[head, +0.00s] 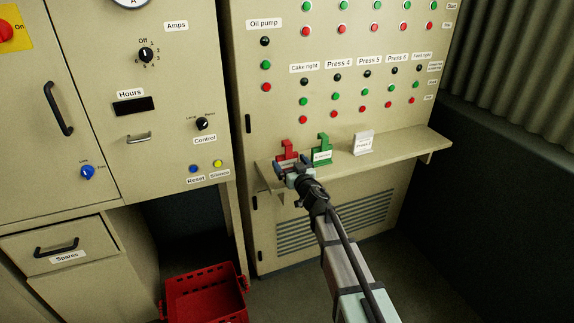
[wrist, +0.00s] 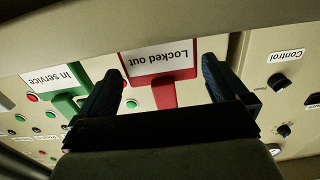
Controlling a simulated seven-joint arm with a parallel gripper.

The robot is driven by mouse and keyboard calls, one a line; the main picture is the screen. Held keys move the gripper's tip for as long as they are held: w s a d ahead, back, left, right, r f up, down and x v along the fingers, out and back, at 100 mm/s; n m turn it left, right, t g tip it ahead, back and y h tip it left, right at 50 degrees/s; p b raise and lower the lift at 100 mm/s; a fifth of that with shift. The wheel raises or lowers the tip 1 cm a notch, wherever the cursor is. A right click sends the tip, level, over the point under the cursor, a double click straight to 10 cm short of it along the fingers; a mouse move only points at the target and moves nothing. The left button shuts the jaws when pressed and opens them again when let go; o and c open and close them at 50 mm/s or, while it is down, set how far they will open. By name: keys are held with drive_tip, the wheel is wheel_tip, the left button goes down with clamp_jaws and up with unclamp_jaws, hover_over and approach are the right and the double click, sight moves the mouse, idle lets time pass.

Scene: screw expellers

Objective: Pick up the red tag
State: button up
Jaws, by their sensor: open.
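The red tag (head: 287,147) stands upright on the narrow shelf (head: 405,150) at the left, its lower part mostly hidden by my gripper in the head view. In the wrist view the red tag (wrist: 161,94) appears upside down, with a white "Locked out" label. My gripper (head: 292,163) is open in front of the tag. In the wrist view the two dark fingers of my gripper (wrist: 163,82) lie one on each side of the tag's narrow red part. I cannot tell whether either finger touches it.
A green tag (head: 322,146), labelled "In service", stands close to the right of the red one. A white tag (head: 363,143) stands further right. Behind the shelf is a panel (head: 320,85) of buttons. A red crate (head: 205,297) sits on the floor below left.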

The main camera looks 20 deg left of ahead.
sight(288, 160)
drive_tip(key=x, duration=0.3)
drive_tip(key=shift+w+a, duration=0.1)
drive_tip(key=shift+c, duration=0.3)
drive_tip(key=c, duration=0.7)
drive_tip(key=shift+c, duration=0.2)
drive_tip(key=shift+r, duration=0.15)
